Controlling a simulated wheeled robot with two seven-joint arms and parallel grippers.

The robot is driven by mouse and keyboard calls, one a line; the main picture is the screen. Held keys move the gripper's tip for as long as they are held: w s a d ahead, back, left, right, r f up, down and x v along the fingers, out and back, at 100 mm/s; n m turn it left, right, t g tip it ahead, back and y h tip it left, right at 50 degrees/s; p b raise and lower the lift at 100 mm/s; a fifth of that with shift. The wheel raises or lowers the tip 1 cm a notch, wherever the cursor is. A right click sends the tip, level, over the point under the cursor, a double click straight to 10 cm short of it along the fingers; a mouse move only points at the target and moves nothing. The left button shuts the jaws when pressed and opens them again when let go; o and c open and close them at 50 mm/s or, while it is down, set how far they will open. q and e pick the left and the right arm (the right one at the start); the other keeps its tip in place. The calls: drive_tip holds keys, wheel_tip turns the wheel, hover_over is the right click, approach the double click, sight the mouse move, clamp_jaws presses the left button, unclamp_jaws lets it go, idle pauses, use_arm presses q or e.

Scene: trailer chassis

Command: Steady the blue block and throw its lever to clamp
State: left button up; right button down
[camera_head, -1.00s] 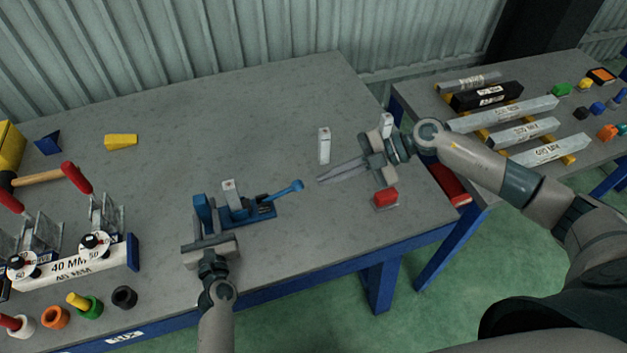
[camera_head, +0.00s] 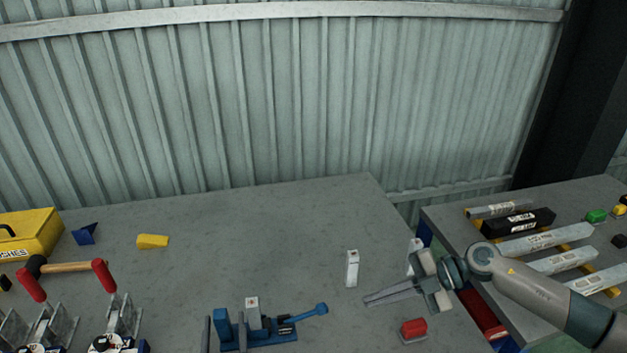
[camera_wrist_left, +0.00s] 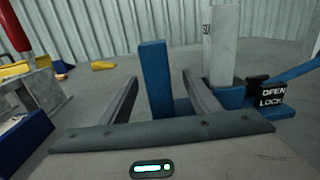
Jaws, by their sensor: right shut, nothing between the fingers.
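The blue block (camera_head: 223,326) stands upright on a blue clamp base (camera_head: 262,341) near the bottom of the head view. A grey-white upright piece (camera_head: 253,312) stands beside it. The blue lever (camera_head: 305,314) slants out to the right and ends in a knob. A black label reading OPEN and LOCK (camera_wrist_left: 271,97) shows in the left wrist view. My left gripper (camera_wrist_left: 160,80) is open, with the blue block (camera_wrist_left: 155,85) showing between its fingers; contact is not visible. My right gripper (camera_head: 367,301) is shut and empty, to the right of the lever's knob and apart from it.
A white upright block (camera_head: 352,268) stands behind my right gripper, and a red block (camera_head: 413,328) sits in front of it. The table's middle is clear.

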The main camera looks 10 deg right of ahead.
use_arm(q)
drive_tip(key=shift+s, duration=0.1)
drive_tip(key=shift+s, duration=3.95)
drive_tip(key=o, duration=0.6)
drive_tip(key=shift+c, duration=0.2)
drive_tip(key=shift+s, duration=0.1)
drive_tip(key=s, duration=1.1)
drive_tip(key=shift+s, duration=0.4)
drive_tip(key=shift+s, duration=0.1)
